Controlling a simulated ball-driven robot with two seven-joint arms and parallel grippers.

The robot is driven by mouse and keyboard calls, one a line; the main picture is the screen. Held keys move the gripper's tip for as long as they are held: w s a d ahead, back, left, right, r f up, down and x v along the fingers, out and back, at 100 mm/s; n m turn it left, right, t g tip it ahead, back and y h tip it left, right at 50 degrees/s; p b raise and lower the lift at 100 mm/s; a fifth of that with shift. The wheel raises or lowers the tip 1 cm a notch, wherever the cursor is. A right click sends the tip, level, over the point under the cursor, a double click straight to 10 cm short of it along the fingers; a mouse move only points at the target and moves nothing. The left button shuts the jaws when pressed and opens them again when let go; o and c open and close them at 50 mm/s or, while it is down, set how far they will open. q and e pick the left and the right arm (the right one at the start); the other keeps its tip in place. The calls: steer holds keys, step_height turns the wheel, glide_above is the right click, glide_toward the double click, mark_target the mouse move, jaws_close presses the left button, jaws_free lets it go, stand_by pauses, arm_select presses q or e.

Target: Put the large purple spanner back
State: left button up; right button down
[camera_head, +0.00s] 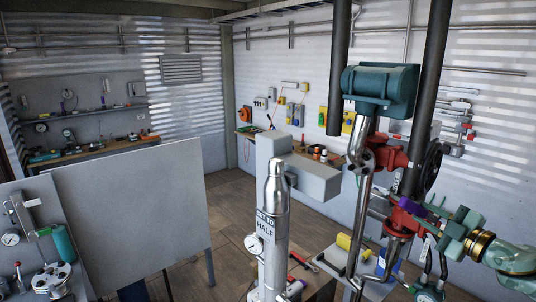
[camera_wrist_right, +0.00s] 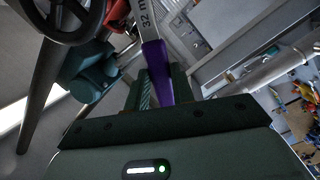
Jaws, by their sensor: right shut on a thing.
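The large purple spanner (camera_wrist_right: 155,70) has a purple handle and a grey metal shank marked "32 m". My right gripper (camera_wrist_right: 158,95) is shut on its purple handle in the right wrist view. In the head view the purple handle (camera_head: 410,203) shows at the jaws of my right gripper (camera_head: 436,216), in front of red valve pipework at the right. The spanner's far end is not clear there. Spanners and other tools (camera_head: 455,105) hang on the right wall, behind the pipes. My left gripper is not in view.
Red and green valve pipework (camera_head: 400,155) with a dark handwheel (camera_head: 432,165) stands close to my right gripper. A steel cylinder (camera_head: 274,230) stands at centre. A grey panel (camera_head: 140,215) stands at left. Open floor (camera_head: 225,190) lies between.

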steer(key=s+a+f+m+t+h+b, duration=0.1)
steer(key=s+a+f+m+h+b, duration=0.1)
steer(key=s+a+f+b, duration=0.45)
steer(key=s+a+f+m+h+b, duration=0.1)
steer(key=s+a+f+h+b, duration=0.15)
steer(key=a+f+b, duration=0.6)
steer(key=s+a+f+m+h+b, duration=0.1)
steer(key=s+a+f+h+b, duration=0.1)
steer(key=s+f+b, duration=0.75)
steer(key=s+a+f+m+h+b, duration=0.1)
steer(key=s+a+f+b, duration=0.3)
steer(key=f, duration=1.1)
step_height(320, 180, up, 6)
steer(key=d+p, duration=0.2)
steer(key=p, duration=0.3)
steer(key=shift+w+t, duration=0.25)
steer(key=shift+t, duration=0.05)
